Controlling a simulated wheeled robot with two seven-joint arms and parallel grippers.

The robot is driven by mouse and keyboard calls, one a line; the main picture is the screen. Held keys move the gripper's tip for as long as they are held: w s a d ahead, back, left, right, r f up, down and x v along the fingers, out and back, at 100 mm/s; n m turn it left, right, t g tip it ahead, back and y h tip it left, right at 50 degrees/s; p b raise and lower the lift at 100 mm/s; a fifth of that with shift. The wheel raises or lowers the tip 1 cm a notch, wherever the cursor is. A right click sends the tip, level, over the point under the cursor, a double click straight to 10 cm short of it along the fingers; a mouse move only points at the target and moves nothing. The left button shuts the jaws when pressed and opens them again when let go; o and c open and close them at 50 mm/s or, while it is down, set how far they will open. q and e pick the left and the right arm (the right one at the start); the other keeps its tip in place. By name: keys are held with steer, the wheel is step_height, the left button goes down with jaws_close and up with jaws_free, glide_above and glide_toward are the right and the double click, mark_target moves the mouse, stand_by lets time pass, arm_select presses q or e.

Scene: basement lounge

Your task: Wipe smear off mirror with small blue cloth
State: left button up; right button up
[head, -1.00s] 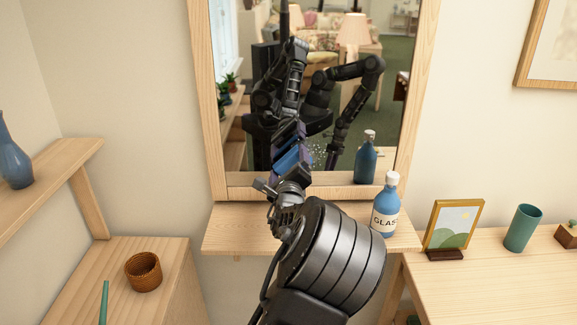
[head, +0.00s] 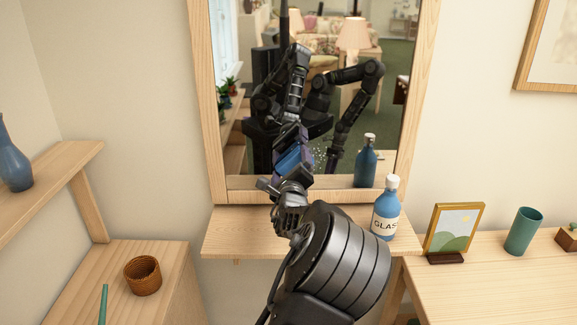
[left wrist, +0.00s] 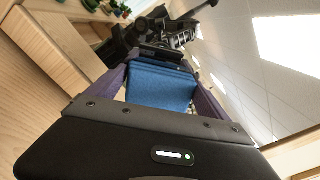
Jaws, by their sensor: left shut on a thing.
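The mirror (head: 396,150) stands upright in a pale wood frame. Pale specks of the smear (head: 318,154) show low on the glass, just right of the gripper; part may be hidden behind it. My left gripper (head: 291,160) is low in front of the mirror, shut on the small blue cloth. In the left wrist view the cloth (left wrist: 160,86) spans between the purple fingers, facing the glass. I cannot tell whether the cloth touches the mirror. My right gripper is out of direct view; my right arm shows only as a reflection.
A blue glass-cleaner bottle (head: 386,212) stands on the shelf (head: 235,228) under the mirror, right of my arm. A picture frame (head: 454,232) and green cup (head: 523,231) stand farther right. A wicker basket (head: 143,275) is at left. The shelf's left end is clear.

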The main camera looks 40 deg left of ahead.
mark_target(315, 158)
arm_select(q)
steer(key=shift+w+d, duration=0.45)
steer(key=shift+d, duration=0.25)
steer(key=shift+w+d, duration=0.45)
steer(key=shift+d, duration=0.2)
steer(key=shift+w+d+p, duration=0.45)
steer(key=shift+w+d, duration=0.75)
steer(key=shift+d, duration=0.2)
steer(key=shift+s+a+r, duration=0.1)
steer(key=shift+s+a, duration=0.45)
steer(key=shift+a, duration=0.25)
steer(key=shift+s+a, duration=0.55)
steer(key=shift+a, duration=0.2)
steer(key=shift+s+a, duration=0.1)
steer(key=shift+s+a, duration=1.15)
steer(key=shift+a, duration=0.25)
